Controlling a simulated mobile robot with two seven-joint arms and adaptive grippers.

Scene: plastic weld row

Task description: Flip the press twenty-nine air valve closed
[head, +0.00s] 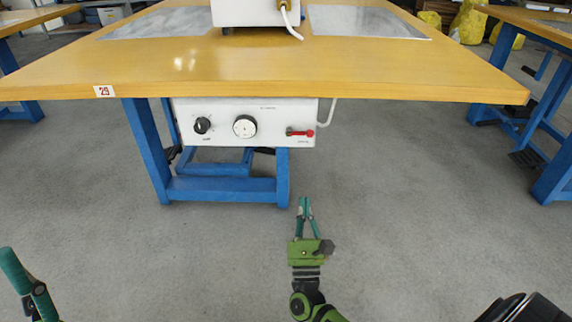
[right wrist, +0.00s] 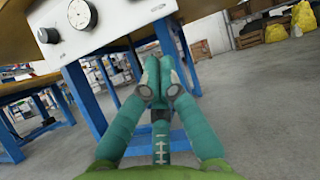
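The air valve's red lever (head: 300,132) is on the right part of the white control box (head: 270,112) under the table marked 29 (head: 104,91). The lever lies about horizontal, with a dark end on its left. My right gripper (head: 305,199) is below and in front of the box, apart from the valve, pointing toward the table. In the right wrist view its teal fingertips (right wrist: 159,75) are together with nothing between them. The box shows at the upper left there, but I cannot make out the lever. My left gripper (head: 20,275) is partly in view at the lower left.
The box also carries a black knob (head: 202,125) and a round gauge (head: 245,126). The wooden tabletop (head: 300,75) overhangs the box, and blue legs (head: 150,150) stand below. A white hose (head: 328,115) runs at the box's right side. The grey floor in front is clear.

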